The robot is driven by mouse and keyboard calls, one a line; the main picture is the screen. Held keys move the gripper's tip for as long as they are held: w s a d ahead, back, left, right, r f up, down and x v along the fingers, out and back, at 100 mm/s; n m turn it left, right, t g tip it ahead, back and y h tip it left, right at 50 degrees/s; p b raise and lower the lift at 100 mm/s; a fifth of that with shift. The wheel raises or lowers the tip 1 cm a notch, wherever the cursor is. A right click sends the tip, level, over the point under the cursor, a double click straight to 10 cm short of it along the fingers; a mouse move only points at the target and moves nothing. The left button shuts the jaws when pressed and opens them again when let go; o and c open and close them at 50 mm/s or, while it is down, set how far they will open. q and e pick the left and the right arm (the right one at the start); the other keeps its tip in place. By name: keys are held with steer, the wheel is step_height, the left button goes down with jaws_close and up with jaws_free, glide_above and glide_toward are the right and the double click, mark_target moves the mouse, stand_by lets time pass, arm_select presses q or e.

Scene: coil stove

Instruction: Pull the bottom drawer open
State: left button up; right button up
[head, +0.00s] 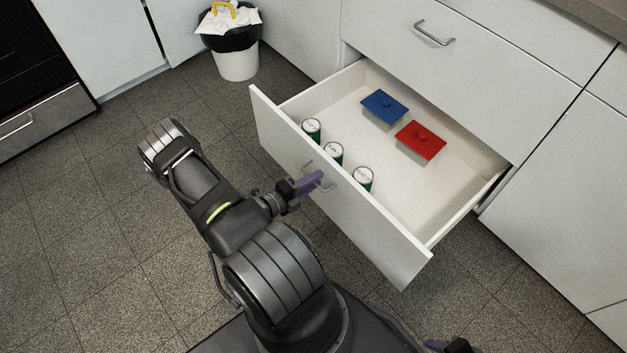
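The bottom drawer (330,206) is pulled well out of the white cabinet, so its inside shows. Its metal handle (327,186) is on the front panel. My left gripper (314,179) is at this handle, its purple fingers across the bar; they look closed on it, though the gap between them is hardly visible. Inside the drawer are several things: a blue lidded box (384,106), a red lidded box (420,141) and three green cans with pale tops (333,152) near the front. Only a small part of my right gripper (436,346) shows at the bottom edge.
A closed drawer with a handle (434,34) is above the open one. A white bin with a black liner (237,62) stands at the back left. A dark oven (35,75) is at the far left. Tiled floor (70,240) lies clear left of my arm.

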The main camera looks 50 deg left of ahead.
arm_select(q)
steer(key=shift+s, duration=0.1)
steer(key=p+v, duration=0.1)
steer(key=v, duration=0.6)
steer(key=shift+s+r, duration=0.1)
steer(key=shift+s, duration=0.2)
stand_by(0.5)
